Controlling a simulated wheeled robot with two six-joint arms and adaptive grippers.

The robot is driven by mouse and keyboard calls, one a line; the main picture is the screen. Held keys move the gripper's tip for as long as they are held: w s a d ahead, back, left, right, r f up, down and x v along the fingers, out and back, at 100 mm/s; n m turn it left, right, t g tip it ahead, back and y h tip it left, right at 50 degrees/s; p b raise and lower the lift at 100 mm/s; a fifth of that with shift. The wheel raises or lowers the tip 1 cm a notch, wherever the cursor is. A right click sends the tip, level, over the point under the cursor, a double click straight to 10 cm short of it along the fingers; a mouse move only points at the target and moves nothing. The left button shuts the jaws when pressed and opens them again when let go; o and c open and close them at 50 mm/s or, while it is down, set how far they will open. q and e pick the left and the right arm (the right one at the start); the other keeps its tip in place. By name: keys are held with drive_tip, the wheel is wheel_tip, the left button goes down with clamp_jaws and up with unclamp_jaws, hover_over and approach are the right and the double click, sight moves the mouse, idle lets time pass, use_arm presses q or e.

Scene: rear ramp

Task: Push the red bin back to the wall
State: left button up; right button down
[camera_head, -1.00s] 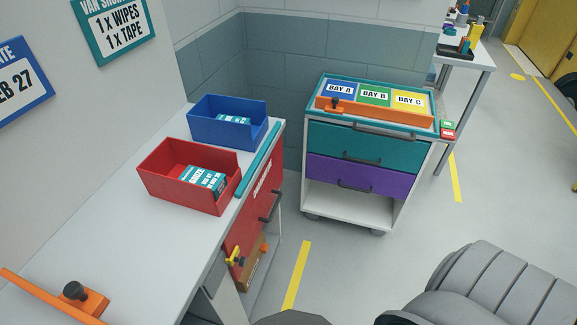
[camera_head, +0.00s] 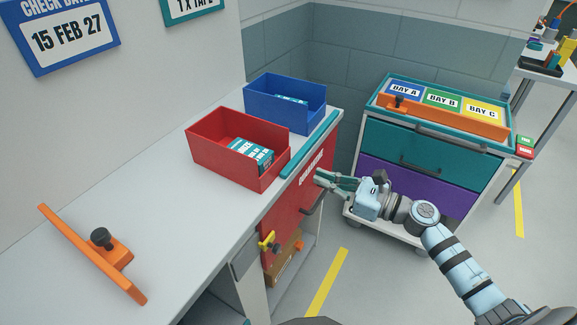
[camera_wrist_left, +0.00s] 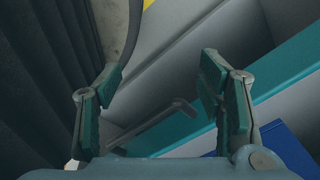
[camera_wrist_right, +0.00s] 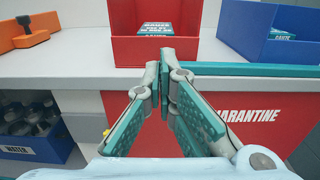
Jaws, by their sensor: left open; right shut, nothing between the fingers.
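The red bin (camera_head: 215,155) stands on the grey counter (camera_head: 150,190), a little out from the wall, with teal-and-white gauze packs (camera_head: 252,151) inside. It also shows in the right wrist view (camera_wrist_right: 124,52), straight beyond the fingers. My right gripper (camera_head: 318,178) is shut and empty, in front of the counter's front edge and apart from the bin. Its closed tips show in the right wrist view (camera_wrist_right: 167,58). My left gripper (camera_wrist_left: 163,88) is open and empty in the left wrist view; it is outside the head view.
A blue bin (camera_head: 287,118) stands right of the red bin. A teal strip (camera_head: 309,145) lies along the counter edge above a red quarantine drawer (camera_head: 290,195). An orange fixture with a black knob (camera_head: 95,250) is at the left. A drawer cart (camera_head: 430,150) stands at the right.

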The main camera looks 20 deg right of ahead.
sight(278, 162)
drive_tip(key=p+x, duration=0.1)
drive_tip(key=x, duration=0.7)
drive_tip(key=shift+w+a+r, duration=0.1)
drive_tip(key=shift+w+a, duration=0.1)
drive_tip(key=shift+a, duration=0.05)
drive_tip(key=shift+w+a, duration=0.3)
drive_tip(key=shift+w, duration=0.15)
use_arm(q)
drive_tip(key=shift+r, duration=0.8)
